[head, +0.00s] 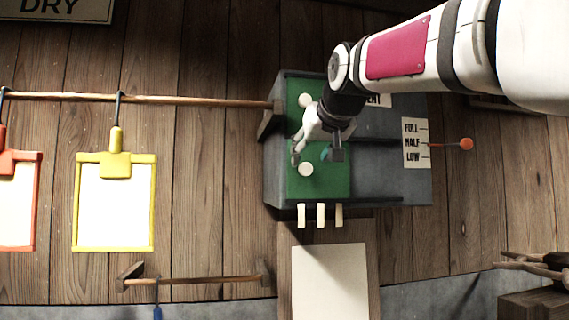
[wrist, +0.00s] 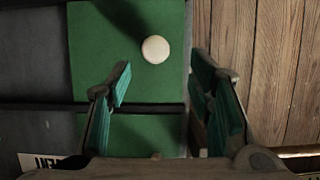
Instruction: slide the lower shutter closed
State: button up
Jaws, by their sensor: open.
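The lower shutter (head: 325,185) is a green panel on the left part of the front of a grey box (head: 395,180), with a round cream knob (head: 306,169). Bare grey box face lies to the right of the panel. The upper shutter (head: 297,121) is also green, with its own cream knob (head: 306,100), partly covered by my arm. My gripper (head: 316,155) is open and empty in front of the lower shutter. In the wrist view the lower knob (wrist: 155,49) shows just beyond the open fingertips (wrist: 160,76), apart from both.
A scale plate reading FULL, HALF, LOW (head: 416,143) and an orange-ended lever (head: 466,144) are at the box's right. Cream tabs (head: 320,215) hang below it. A rod (head: 190,99) with hanging frames, including a yellow one (head: 115,157), runs left. A pale sheet (head: 330,280) lies below.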

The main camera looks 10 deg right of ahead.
jog(key=v, duration=0.6)
dwell(0.4)
jog(key=s+f+g, duration=0.2)
jog(key=s+f, duration=0.7)
jog(key=f, duration=0.4)
jog(key=s+f+g, duration=0.3)
jog(key=s+f, duration=0.6)
jog(key=f, duration=0.4)
jog(key=s+f+g, duration=0.3)
jog(key=s+f, duration=0.6)
jog(key=f, duration=0.4)
jog(key=shift+s, duration=0.3)
